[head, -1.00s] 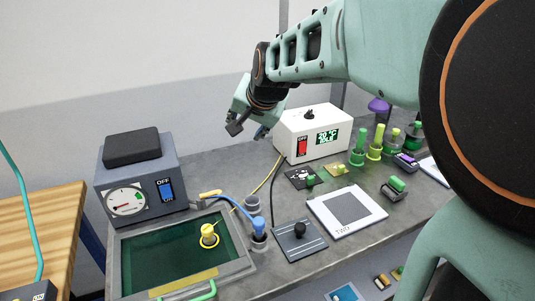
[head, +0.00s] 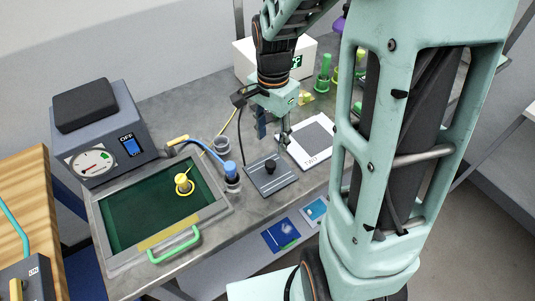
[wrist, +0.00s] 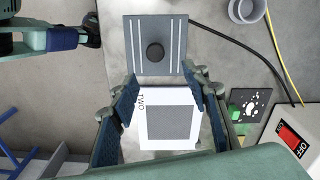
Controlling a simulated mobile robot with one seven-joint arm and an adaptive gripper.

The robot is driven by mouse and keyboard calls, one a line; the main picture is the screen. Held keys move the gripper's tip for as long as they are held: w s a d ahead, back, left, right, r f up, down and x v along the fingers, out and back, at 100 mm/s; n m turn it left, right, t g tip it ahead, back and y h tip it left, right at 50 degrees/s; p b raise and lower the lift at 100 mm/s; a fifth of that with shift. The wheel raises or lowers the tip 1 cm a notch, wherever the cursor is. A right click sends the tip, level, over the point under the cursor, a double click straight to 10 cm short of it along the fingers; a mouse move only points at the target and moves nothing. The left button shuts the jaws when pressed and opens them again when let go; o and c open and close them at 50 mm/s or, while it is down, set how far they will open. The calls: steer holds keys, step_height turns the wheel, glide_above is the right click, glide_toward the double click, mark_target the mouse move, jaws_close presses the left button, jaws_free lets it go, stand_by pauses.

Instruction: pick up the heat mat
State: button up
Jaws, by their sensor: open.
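The heat mat appears to be the flat dark grey plate (head: 283,182) with pale stripes and a black round knob; a black cable runs close to it. It lies on the grey bench, and in the wrist view the plate (wrist: 139,62) is at the top, just past the fingertips. My gripper (head: 273,136) is open and empty above the bench, behind the plate in the head view. In the wrist view the fingers (wrist: 160,85) frame a white card (wrist: 190,138) marked TWO, with a grey square, which lies below them.
A green-floored tray (head: 125,215) with a yellow knob and green handle, and a grey dial box (head: 100,150), stand at left. The white control box (head: 243,60) and green-topped pieces (head: 324,75) stand behind.

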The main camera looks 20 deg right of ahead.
mark_target(270, 163)
step_height(270, 163, down, 5)
steer(key=shift+s+a+f, duration=0.1)
steer(key=f, duration=0.2)
steer(key=s+f, duration=0.1)
steer(key=f, duration=0.1)
steer(key=shift+a+f+p, duration=0.1)
steer(key=shift+a+p, duration=0.2)
steer(key=shift+p, duration=0.05)
steer(key=shift+f, duration=0.45)
steer(key=shift+c, duration=0.2)
jaws_close()
